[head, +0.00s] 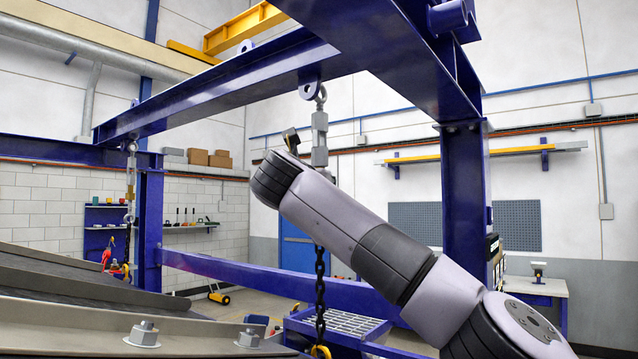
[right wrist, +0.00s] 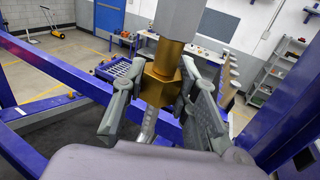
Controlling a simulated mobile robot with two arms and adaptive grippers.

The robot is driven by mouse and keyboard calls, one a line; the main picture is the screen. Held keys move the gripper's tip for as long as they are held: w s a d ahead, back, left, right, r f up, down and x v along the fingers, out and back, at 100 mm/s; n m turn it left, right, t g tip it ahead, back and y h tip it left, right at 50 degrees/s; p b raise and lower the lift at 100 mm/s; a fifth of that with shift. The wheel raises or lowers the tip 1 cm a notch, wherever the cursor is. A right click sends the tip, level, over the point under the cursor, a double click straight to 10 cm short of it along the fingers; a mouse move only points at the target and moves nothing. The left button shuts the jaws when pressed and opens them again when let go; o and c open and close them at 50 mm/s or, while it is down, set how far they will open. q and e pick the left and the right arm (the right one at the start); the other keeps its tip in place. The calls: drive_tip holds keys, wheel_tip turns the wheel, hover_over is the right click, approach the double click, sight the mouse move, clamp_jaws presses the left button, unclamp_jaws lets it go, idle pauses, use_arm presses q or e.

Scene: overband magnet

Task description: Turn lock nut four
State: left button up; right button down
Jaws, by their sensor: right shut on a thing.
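A grey turnbuckle (head: 320,130) hangs from an eye under the blue beam, with a dark chain (head: 320,285) below it. In the right wrist view the turnbuckle's grey body (right wrist: 180,20) is at the top, with a brass-coloured lock nut (right wrist: 162,76) below it and a grey rod (right wrist: 147,127) running down. My right gripper (right wrist: 160,92) is shut on the brass nut, one finger on each side. In the head view my right wrist hides most of this gripper; only a small tip (head: 291,141) shows. My left gripper is not in view.
A second turnbuckle and chain (head: 131,185) hang from the left end of the beam. The blue frame's upright (head: 465,210) stands close behind my right arm. A conveyor (head: 75,295) fills the lower left. A blue cart (head: 340,323) stands below.

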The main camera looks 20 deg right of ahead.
idle(0.3)
drive_tip(key=shift+a+r+m+g+h+p, duration=0.15)
drive_tip(key=shift+m+g+h+p, duration=0.55)
drive_tip(key=shift+m+h+p, duration=0.35)
drive_tip(key=shift+m+g+h+p, duration=0.35)
drive_tip(key=shift+g+h+p, duration=0.15)
drive_tip(key=shift+h+p, duration=0.25)
drive_tip(key=shift+f, duration=0.2)
